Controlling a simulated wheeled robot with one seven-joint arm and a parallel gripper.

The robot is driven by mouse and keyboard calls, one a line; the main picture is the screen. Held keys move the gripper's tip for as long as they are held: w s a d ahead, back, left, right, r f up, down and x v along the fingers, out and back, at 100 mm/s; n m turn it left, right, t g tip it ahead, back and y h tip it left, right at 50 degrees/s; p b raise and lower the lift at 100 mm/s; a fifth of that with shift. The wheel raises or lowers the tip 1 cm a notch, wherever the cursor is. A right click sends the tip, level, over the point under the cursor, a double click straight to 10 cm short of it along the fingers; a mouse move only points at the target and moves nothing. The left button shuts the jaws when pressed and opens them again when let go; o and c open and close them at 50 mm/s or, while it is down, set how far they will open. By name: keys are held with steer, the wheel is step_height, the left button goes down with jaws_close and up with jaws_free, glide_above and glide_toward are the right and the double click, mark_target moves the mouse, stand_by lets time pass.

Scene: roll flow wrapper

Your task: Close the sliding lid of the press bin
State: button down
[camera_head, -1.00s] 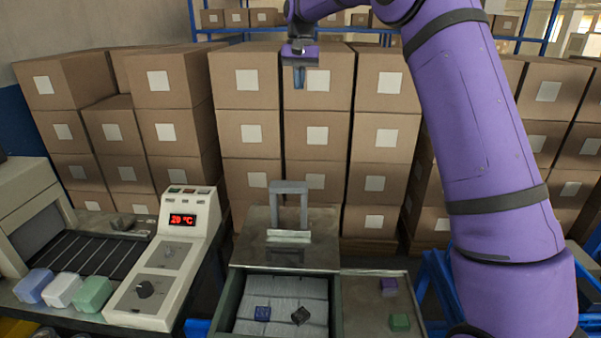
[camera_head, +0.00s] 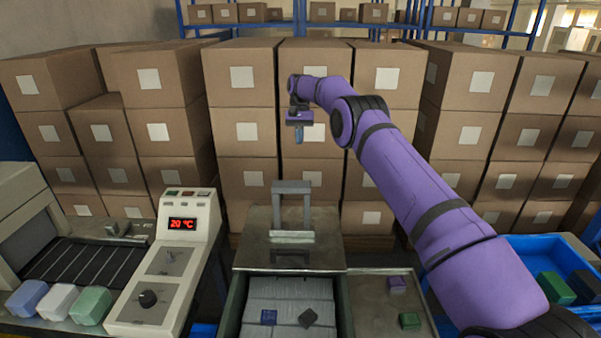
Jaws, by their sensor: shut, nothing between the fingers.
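The press bin (camera_head: 342,318) is a dark green open box at the bottom middle of the head view. Its grey metal sliding lid (camera_head: 325,251) lies back behind the opening, with an upright grey frame handle (camera_head: 307,212) on it. My gripper (camera_head: 299,136) is shut and empty. It points down, above and apart from the handle in the picture.
A control panel (camera_head: 165,270) stands left. A blue crate (camera_head: 521,243) stands right. Stacked cartons (camera_head: 243,180) fill the back.

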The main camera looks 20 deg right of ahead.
steer(key=s+a+f, duration=0.2)
steer(key=s+f, duration=0.5)
steer(key=f, duration=0.2)
steer(key=shift+s+a, duration=0.15)
steer(key=shift+a, duration=0.05)
stand_by(0.3)
steer(key=shift+s+f, duration=0.1)
steer(key=s+a, duration=0.3)
steer(key=s, duration=0.7)
steer(key=s+a, duration=0.3)
steer(key=s, duration=0.6)
steer(key=shift+s+a, duration=0.2)
steer(key=shift+s, duration=0.15)
stand_by(0.4)
